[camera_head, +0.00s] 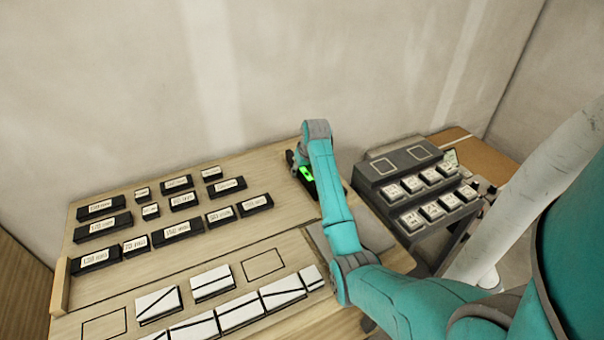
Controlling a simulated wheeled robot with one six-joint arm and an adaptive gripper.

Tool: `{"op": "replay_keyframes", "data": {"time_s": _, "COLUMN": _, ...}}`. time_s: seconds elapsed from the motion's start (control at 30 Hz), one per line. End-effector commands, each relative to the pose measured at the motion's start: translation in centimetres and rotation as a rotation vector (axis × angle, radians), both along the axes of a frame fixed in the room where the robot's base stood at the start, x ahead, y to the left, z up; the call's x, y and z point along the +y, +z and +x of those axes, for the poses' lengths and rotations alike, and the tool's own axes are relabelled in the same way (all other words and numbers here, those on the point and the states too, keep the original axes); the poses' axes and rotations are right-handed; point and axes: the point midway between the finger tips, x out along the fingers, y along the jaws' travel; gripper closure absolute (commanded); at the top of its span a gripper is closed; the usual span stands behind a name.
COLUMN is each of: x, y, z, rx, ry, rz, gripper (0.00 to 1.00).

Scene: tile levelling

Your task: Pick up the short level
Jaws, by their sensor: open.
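A dark level (308,182) with a bright green patch lies on the far right part of the wooden bench. It is partly covered by my arm, so its full length cannot be seen. I cannot tell from this view whether it is the short one. My gripper (298,156) is at the end of my teal arm, directly over or beside the level's far end. The fingers are mostly hidden behind the wrist, and contact with the level cannot be made out.
Several black blocks with white mm labels (184,201) stand in rows on the bench (280,212). White tiles with black lines (211,283) lie along its front, near outlined empty rectangles. A grey stepped rack (394,170) with several labelled pieces stands right of my arm. The wall is close behind.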

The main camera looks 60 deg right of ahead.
Motion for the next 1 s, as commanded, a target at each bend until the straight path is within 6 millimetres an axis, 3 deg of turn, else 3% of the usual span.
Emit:
{"op": "replay_keyframes", "data": {"time_s": 0.27, "x": 0.0, "y": -0.2, "z": 0.1, "rx": 0.000, "ry": 0.000, "rz": 0.000, "gripper": 0.50}}
{"op": "replay_keyframes", "data": {"time_s": 0.47, "x": 0.0, "y": -0.2, "z": 0.1, "rx": 0.000, "ry": 0.000, "rz": 0.000, "gripper": 1.00}}
{"op": "replay_keyframes", "data": {"time_s": 0.83, "x": -0.1, "y": 0.1, "z": 0.1, "rx": -0.002, "ry": 0.000, "rz": -0.001, "gripper": 1.00}}
{"op": "replay_keyframes", "data": {"time_s": 1.0, "x": -0.1, "y": 2.3, "z": 0.2, "rx": -0.003, "ry": 0.000, "rz": -0.003, "gripper": 1.00}}
